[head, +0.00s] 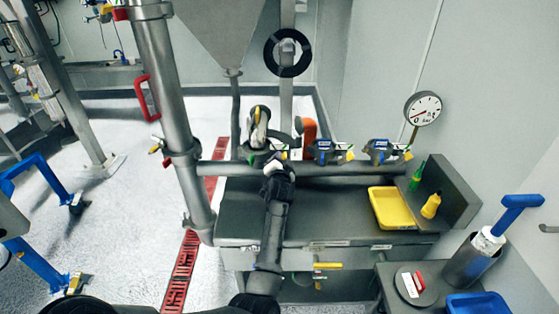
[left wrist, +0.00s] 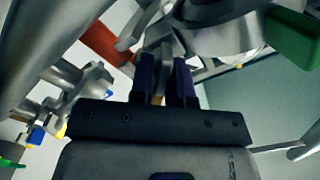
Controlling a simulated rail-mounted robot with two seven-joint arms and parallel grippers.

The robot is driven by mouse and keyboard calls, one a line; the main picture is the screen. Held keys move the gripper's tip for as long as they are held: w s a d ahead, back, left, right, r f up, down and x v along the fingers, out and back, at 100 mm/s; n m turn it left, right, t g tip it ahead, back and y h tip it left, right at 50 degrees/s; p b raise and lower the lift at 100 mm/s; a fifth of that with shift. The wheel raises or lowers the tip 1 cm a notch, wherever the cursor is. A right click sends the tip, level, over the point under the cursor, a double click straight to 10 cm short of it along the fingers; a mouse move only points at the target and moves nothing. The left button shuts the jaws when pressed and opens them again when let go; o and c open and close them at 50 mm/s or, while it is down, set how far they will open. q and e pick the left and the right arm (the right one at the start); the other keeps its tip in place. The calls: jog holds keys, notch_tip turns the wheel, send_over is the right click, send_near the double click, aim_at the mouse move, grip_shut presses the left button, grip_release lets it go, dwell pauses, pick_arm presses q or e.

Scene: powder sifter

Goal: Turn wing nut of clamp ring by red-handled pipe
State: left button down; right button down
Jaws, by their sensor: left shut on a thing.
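My left gripper (head: 274,165) reaches up over the grey bench to a metal pipe fitting (head: 258,128). In the left wrist view its two dark fingers (left wrist: 166,85) are shut on a small metal piece (left wrist: 158,50) that looks like the wing nut of a clamp ring. The fingers hide much of it, and its angle is unclear. A red part (left wrist: 100,42) shows left of the fingers and a green part (left wrist: 295,38) at the right. In the head view a steel pipe (head: 168,75) with a red handle (head: 147,98) nearby stands to the left. My right gripper is not in view.
A horizontal pipe (head: 345,170) runs along the bench with blue-marked clamps (head: 323,152). A yellow tray (head: 391,208), a yellow bottle (head: 431,206) and a gauge (head: 423,107) are at the right. A hopper (head: 222,35) hangs above. The floor at left is mostly open.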

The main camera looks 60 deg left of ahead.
pick_arm(q)
jog(key=n+b, duration=0.1)
jog(key=n, duration=0.5)
jog(key=shift+n, duration=1.2)
jog(key=n+p, duration=0.1)
jog(key=n, duration=0.3)
jog(key=shift+r, duration=0.1)
jog(key=n+p, duration=0.1)
jog(key=n, duration=0.3)
jog(key=shift+n+p, duration=0.3)
jog(key=shift+n, duration=0.1)
